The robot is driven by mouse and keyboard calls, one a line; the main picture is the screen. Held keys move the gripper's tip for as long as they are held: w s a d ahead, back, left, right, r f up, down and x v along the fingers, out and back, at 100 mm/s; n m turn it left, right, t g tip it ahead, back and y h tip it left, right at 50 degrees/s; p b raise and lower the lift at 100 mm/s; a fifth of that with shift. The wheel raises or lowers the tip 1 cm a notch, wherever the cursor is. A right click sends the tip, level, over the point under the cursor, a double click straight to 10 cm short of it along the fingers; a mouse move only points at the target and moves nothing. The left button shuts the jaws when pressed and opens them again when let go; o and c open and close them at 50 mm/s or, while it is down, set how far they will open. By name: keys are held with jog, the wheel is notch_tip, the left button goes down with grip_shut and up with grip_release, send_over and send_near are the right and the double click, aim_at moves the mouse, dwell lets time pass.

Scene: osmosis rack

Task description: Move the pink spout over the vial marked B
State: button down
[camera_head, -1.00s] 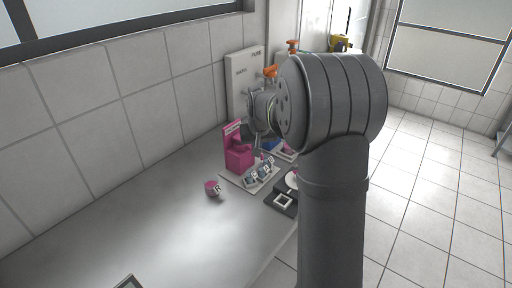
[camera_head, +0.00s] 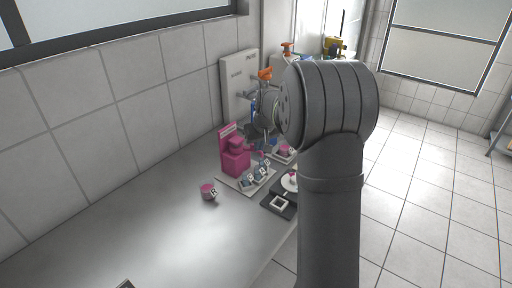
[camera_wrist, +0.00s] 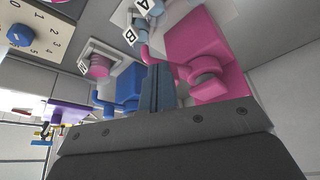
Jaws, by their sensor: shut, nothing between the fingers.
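The pink dispenser (camera_head: 235,162) stands upright on a pale tray (camera_head: 228,180). Its pink spout (camera_head: 252,148) juts out to the right, towards my gripper. In the wrist view the pink body (camera_wrist: 190,38) fills the upper right, with a rounded pink part below it. A small pink tip (camera_wrist: 147,55) shows just left of my fingers. Several labelled vials (camera_head: 260,172) stand in a row in front of the dispenser. The label B (camera_wrist: 130,36) reads clearly in the wrist view, beside label A. My gripper (camera_wrist: 158,75) is shut and empty, close beside the pink parts; contact is unclear.
A blue block (camera_wrist: 128,88) is left of my fingers. A pink jar (camera_wrist: 98,66) on a white pad is beyond it. A pink-capped jar (camera_head: 208,191) stands on the bench at left. A dark scale (camera_head: 278,204) is near the front edge.

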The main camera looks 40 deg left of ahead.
jog(key=shift+w+a, duration=0.15)
jog(key=shift+w, duration=0.55)
jog(key=s+d+r, duration=0.3)
jog(key=d+r, duration=0.4)
jog(key=r, duration=0.2)
jog(key=shift+r, duration=0.2)
dwell(0.7)
